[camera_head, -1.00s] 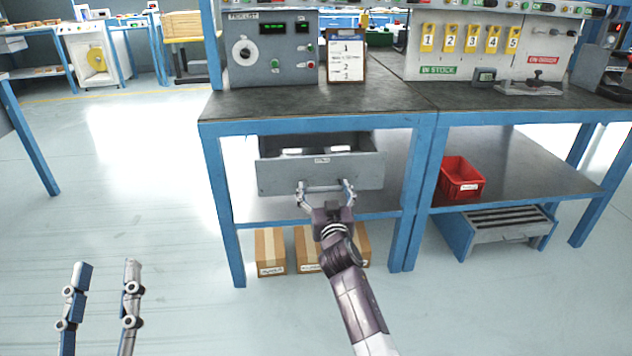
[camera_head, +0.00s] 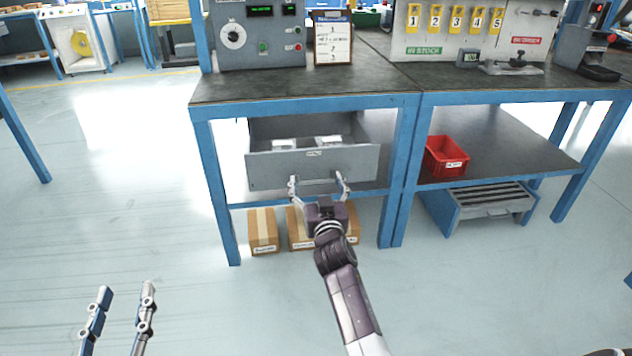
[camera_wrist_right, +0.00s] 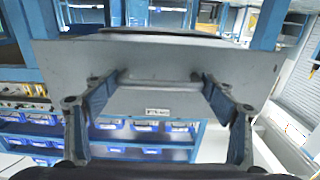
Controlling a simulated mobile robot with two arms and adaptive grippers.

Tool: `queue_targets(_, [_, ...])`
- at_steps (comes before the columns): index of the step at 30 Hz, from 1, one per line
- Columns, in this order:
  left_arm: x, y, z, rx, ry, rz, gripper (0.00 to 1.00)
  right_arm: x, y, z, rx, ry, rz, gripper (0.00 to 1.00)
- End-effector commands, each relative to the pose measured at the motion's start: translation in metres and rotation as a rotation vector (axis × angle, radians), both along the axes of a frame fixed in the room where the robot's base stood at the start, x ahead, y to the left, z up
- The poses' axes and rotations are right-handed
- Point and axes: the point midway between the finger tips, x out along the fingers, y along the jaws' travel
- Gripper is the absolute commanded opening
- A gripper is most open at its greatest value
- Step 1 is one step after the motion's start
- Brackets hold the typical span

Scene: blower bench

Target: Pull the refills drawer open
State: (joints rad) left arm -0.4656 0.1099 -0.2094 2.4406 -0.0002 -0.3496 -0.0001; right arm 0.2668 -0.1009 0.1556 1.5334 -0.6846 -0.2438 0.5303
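The grey refills drawer (camera_head: 360,165) hangs under the left workbench and stands partly open, with white items (camera_head: 328,141) inside. Its small front label is too blurred to read. My right gripper (camera_head: 318,183) has its fingers at the two ends of the drawer's horizontal bar handle, holding it lengthwise. In the right wrist view the handle bar (camera_wrist_right: 160,85) spans between the fingertips against the drawer front (camera_wrist_right: 240,70). My left gripper (camera_head: 126,290) is open and empty, low at the left, away from the bench.
Cardboard boxes (camera_head: 262,232) stand on the floor below the drawer. A red bin (camera_head: 446,157) sits on the right bench's lower shelf, above a grey step unit (camera_head: 488,208). Blue bench legs (camera_head: 217,190) flank the drawer. The floor in front is clear.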

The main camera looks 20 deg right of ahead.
Motion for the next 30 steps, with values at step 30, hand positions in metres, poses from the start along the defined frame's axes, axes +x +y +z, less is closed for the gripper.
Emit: queue_targets(30, [0.0,0.0,0.0,0.0,-0.002,0.0,0.4,-0.064,0.019,-0.001,0.001,0.001,0.0,0.95])
